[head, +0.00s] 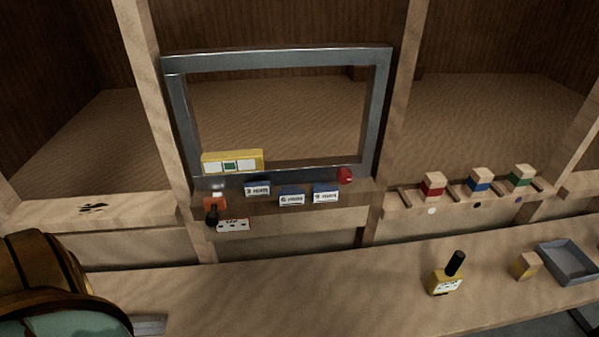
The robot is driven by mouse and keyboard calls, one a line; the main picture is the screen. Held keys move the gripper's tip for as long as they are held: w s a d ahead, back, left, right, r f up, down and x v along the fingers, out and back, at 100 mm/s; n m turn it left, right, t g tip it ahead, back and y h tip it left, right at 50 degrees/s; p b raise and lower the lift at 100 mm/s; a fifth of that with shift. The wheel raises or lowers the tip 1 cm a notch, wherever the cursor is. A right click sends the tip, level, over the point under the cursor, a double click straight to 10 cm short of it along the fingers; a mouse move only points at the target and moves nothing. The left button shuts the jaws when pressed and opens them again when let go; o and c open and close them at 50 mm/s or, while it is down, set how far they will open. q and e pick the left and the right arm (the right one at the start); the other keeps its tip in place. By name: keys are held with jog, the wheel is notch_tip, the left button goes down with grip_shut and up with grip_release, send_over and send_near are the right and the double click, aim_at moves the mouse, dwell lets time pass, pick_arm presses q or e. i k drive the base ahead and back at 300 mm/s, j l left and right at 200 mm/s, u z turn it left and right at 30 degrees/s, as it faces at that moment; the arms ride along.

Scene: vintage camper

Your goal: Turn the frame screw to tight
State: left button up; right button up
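A grey metal window frame (177,115) stands upright between wooden posts. At its lower left corner, an orange block (215,203) has a black knob (212,217) at its front, which looks like the frame screw. A small white card (233,225) with dark marks sits beside the knob. Its text is too small to read, so the knob's setting cannot be told. A red knob (345,175) sits at the frame's lower right corner. A grey flat piece (149,325) at bottom left may be part of my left gripper; its fingers cannot be made out. My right gripper is out of view.
A yellow level (232,161) rests on the frame's lower bar. Red, blue and green-banded blocks (480,181) stand on the right ledge. A black-capped bottle (447,280), small block (525,265) and grey tray (568,262) stand on the bench.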

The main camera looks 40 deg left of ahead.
aim_at(344, 175)
jog(key=i+l+u, duration=0.15)
jog(key=u, duration=0.25)
jog(key=i+l+u, duration=0.1)
jog(key=l+u, duration=0.55)
jog(key=u, duration=0.15)
